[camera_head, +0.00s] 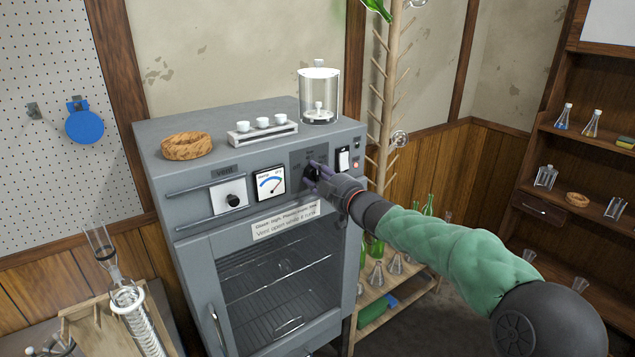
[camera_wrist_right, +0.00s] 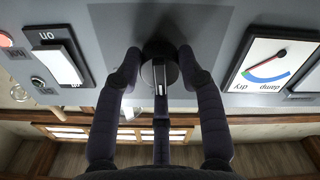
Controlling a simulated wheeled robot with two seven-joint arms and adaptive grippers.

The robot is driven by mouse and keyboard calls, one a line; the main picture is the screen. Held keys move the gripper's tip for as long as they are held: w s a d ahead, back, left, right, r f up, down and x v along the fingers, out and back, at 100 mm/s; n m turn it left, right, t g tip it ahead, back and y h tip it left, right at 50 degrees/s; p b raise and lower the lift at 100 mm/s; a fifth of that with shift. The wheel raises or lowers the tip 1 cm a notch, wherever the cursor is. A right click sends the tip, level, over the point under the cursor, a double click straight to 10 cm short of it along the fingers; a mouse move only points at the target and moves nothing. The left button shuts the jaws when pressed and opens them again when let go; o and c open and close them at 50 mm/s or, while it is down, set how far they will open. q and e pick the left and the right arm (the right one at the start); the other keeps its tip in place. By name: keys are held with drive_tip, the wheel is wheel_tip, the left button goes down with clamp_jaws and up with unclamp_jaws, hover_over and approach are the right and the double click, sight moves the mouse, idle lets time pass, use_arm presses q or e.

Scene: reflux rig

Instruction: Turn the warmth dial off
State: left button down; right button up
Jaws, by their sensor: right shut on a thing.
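The warmth dial is a round black knob (camera_wrist_right: 160,68) with a pale line on it, on the sloped front panel of the grey cabinet (camera_head: 160,190). My right gripper (camera_head: 314,173) reaches in from the right and is shut on the dial. In the right wrist view its dark fingers (camera_wrist_right: 160,62) sit on both sides of the knob, with a third finger below. In the head view the fingers hide much of the dial and its markings. The pale line points straight along the wrist view's vertical. My left gripper is not in view.
Left of the dial are a damp/dry gauge (camera_head: 270,182) and a vent knob (camera_head: 232,200). Right of it is a white rocker switch (camera_head: 343,159). A woven ring (camera_head: 186,146), a rack of small cups (camera_head: 262,131) and a glass jar (camera_head: 319,95) stand on top.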

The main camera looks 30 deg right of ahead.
drive_tip(key=n+b, duration=0.1)
drive_tip(key=n, duration=0.2)
drive_tip(key=f+n+b, duration=0.1)
drive_tip(key=n+b, duration=0.1)
drive_tip(key=n, duration=0.1)
drive_tip(key=n+b, duration=0.2)
drive_tip(key=n, duration=0.2)
drive_tip(key=shift+r, duration=0.15)
drive_tip(key=shift+n, duration=0.5)
drive_tip(key=shift+r, duration=0.15)
drive_tip(key=o, duration=1.1)
drive_tip(key=shift+d, duration=0.2)
drive_tip(key=shift+o, duration=0.2)
drive_tip(key=shift+a+r, duration=0.1)
drive_tip(key=shift+r, duration=0.05)
